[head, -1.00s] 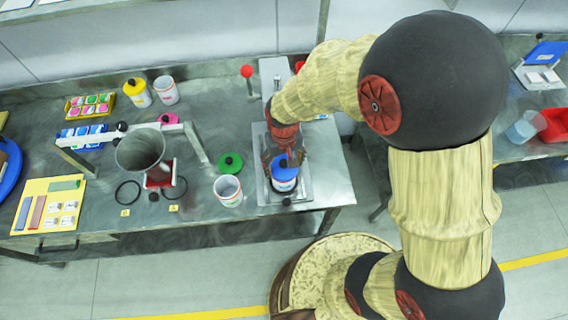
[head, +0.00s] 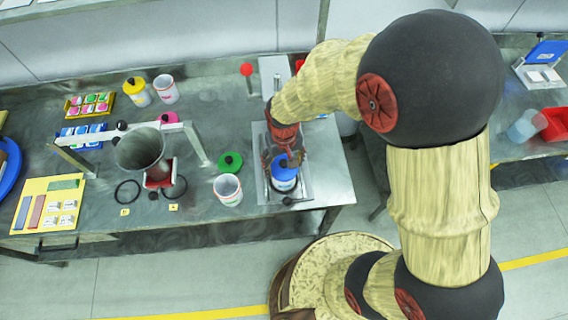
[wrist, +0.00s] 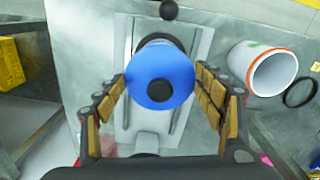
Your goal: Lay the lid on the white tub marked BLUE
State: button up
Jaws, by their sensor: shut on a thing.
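A round blue lid with a black knob (wrist: 160,75) is between the two fingers of my gripper (wrist: 163,84) in the wrist view. The fingers are shut on it from either side. In the head view the blue top and white body (head: 284,184) show under my gripper (head: 284,158), over the metal plate at the right end of the bench. The lid covers most of what is below it in the wrist view. I cannot tell whether it touches the tub rim, and I cannot read the marking.
An open white tub (head: 228,189) stands just left, beside a green lid (head: 230,162). A funnel on a stand (head: 141,150) is further left. A red-knobbed lever (head: 247,70) rises behind my gripper.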

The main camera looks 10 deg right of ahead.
jog(key=o, duration=0.9)
jog(key=shift+o, duration=1.4)
jog(key=shift+r, duration=0.15)
jog(key=shift+r+p, duration=2.65)
jog(key=shift+r, duration=0.75)
